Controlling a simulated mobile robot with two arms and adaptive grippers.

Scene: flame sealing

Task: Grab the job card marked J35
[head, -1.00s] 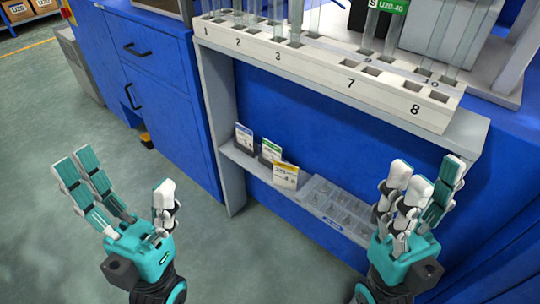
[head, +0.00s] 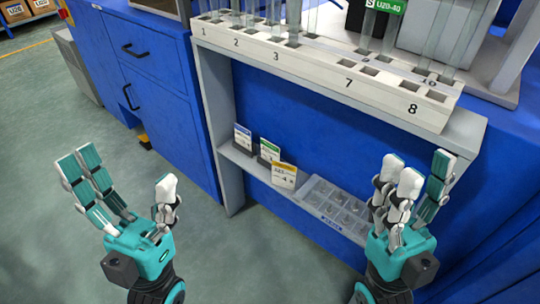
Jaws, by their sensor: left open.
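Three job cards stand in small dark holders on the low grey shelf: a blue-topped card (head: 242,139), a green-topped card (head: 269,150) and a yellow-topped card (head: 284,175) in front. Their print is too small to read, so I cannot tell which is J35. My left gripper (head: 128,190) is open and empty, out over the floor to the left of the cards. My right gripper (head: 420,180) has its fingers raised and spread, and is empty. It is to the right of the cards, in front of the shelf's right end.
A clear compartment tray (head: 335,204) sits on the low shelf right of the cards. A white numbered rack (head: 330,68) with glass tubes stands on the shelf top above. Blue drawers (head: 150,70) stand at left. The floor (head: 60,260) at the left is clear.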

